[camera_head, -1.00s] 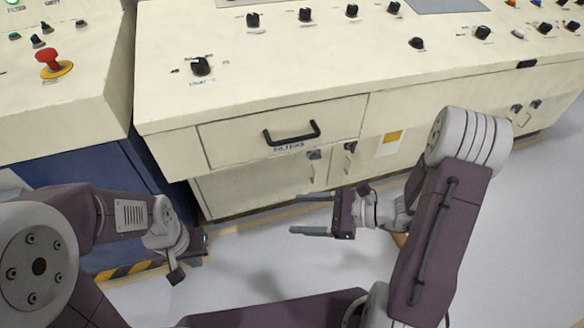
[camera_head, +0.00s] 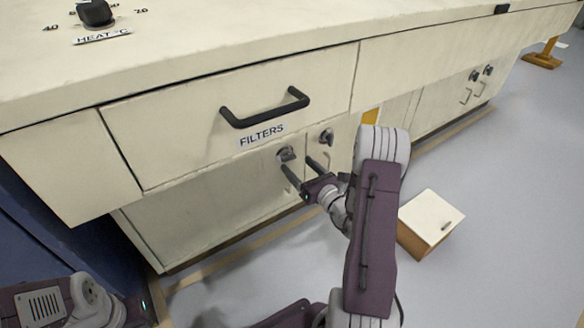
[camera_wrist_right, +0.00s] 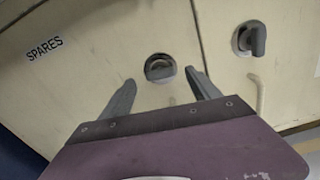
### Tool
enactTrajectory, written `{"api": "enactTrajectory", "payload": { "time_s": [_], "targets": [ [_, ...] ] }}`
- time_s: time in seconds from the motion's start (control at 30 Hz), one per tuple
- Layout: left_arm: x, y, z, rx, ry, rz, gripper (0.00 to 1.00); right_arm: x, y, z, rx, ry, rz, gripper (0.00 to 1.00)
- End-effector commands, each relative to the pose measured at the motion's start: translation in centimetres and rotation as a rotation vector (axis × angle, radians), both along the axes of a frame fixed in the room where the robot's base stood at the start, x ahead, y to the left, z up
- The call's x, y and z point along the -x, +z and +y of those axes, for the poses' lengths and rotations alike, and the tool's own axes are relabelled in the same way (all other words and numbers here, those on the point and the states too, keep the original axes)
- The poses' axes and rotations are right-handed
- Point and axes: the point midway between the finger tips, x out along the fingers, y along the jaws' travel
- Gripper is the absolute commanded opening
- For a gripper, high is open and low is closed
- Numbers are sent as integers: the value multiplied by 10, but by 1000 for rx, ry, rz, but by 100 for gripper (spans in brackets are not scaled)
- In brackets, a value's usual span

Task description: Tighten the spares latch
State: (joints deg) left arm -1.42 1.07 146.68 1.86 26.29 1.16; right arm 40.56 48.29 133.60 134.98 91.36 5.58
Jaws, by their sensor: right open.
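The spares latch (camera_wrist_right: 160,68) is a dark grey turning knob near the edge of a cream door labelled SPARES (camera_wrist_right: 44,47). In the head view the latch (camera_head: 286,154) is below the FILTERS drawer. My right gripper (camera_wrist_right: 160,80) is open and empty, its two fingers pointing at the door on either side of the latch, as seen in the wrist view. In the head view the right gripper (camera_head: 300,168) is just below and in front of the latch. Contact cannot be told. Of my left gripper only the body (camera_head: 140,312) shows at the lower left; its fingers are not visible.
A second latch (camera_wrist_right: 250,40) is on the neighbouring door to the right, with a bar handle below it. The FILTERS drawer (camera_head: 180,140) is shut, its black handle (camera_head: 265,108) sticking out above. A small box (camera_head: 428,220) stands on the floor to the right.

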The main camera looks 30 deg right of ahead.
Motion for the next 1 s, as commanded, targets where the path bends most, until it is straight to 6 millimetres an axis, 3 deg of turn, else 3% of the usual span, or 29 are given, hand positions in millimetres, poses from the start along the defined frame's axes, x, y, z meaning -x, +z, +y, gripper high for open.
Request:
{"api": "enactTrajectory", "payload": {
  "time_s": [0.03,0.2,0.5,0.73,1.0],
  "targets": [
    [0,-12,0,0,0,0,0,-10,-5,2,4,3,-5,71],
    [0,-21,0,0,0,0,0,-31,-2,3,1,2,-1,71],
    [0,-20,0,0,0,0,0,-35,0,3,-2,0,0,71],
    [0,-20,0,0,0,0,0,-34,0,3,-2,0,1,8],
    [0,-15,0,0,0,0,0,-34,2,3,-33,0,4,9]
  ]
}}
